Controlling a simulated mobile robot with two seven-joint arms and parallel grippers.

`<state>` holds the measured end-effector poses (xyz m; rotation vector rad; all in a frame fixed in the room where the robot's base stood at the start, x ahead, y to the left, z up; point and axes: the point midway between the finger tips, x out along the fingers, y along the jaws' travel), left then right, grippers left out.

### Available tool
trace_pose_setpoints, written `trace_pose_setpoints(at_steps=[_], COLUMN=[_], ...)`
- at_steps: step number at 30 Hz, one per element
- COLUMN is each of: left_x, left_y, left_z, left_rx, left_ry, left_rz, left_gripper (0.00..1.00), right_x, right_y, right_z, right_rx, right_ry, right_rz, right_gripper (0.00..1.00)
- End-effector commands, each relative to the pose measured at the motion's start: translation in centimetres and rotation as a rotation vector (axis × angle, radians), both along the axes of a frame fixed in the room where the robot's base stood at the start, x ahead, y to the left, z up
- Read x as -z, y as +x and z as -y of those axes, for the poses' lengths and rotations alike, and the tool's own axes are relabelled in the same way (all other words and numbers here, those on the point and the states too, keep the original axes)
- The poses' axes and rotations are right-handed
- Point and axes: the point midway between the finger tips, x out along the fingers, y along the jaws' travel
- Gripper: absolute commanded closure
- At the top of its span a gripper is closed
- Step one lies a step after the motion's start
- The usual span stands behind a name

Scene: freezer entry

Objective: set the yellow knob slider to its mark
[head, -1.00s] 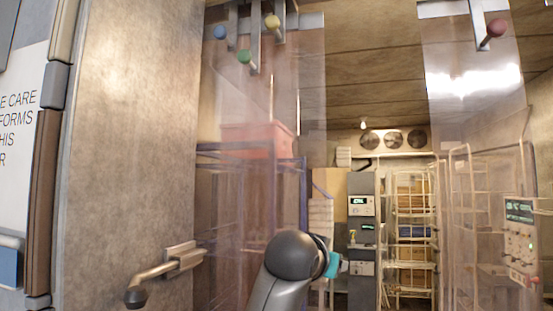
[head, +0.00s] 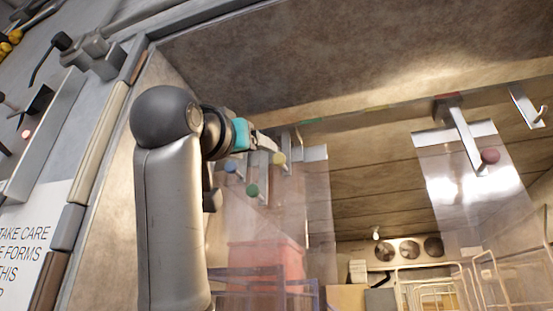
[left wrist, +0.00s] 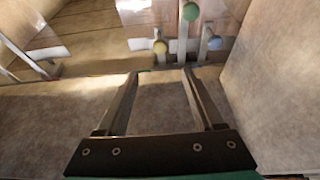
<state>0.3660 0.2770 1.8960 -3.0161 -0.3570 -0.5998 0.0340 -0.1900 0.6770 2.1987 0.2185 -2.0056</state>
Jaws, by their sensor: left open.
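The yellow knob (head: 279,158) is a small ball at the end of a metal slider arm under the lintel. It also shows in the left wrist view (left wrist: 160,47), ahead of the fingertips. My left gripper (head: 272,144) is raised beside the slider rail, close to the yellow knob in the head view. In the left wrist view its fingers (left wrist: 160,72) are spread, with nothing between them and apart from the knob. Small yellow (head: 312,121), green and red patches lie along the lintel edge; which is the slider's mark I cannot tell. My right gripper is out of view.
Blue (head: 230,166) and green (head: 252,190) knobs hang close beside the yellow one. A red knob (head: 490,156) hangs farther right. Clear strip curtains (head: 465,190) hang below. A wall stands close at right in the left wrist view.

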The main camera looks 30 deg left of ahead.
Motion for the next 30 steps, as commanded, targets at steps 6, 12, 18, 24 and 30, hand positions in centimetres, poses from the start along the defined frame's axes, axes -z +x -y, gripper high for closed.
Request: trace_pose_setpoints(at_steps=[6,12,18,24,30], left_x=[-1.2,-2.8,-4.3,-5.3,-5.8], left_y=[2.2,5.8,9.2,11.8,13.2], left_z=[-0.6,-1.4,-2.3,-2.9,-3.2], left_rx=[-0.001,-0.001,-0.001,-0.001,-0.001], left_ry=[-0.001,-0.002,0.000,0.000,0.000], left_rz=[-0.003,-0.005,-0.004,-0.003,-0.001], left_gripper=[0.31,0.31,0.31,0.31,0.31], right_x=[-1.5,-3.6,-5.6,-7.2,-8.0], right_y=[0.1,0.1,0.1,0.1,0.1], right_z=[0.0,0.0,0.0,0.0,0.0], right_rx=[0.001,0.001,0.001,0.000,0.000], right_ry=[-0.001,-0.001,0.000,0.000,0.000], right_rz=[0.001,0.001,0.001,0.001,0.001], right_gripper=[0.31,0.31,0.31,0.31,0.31])
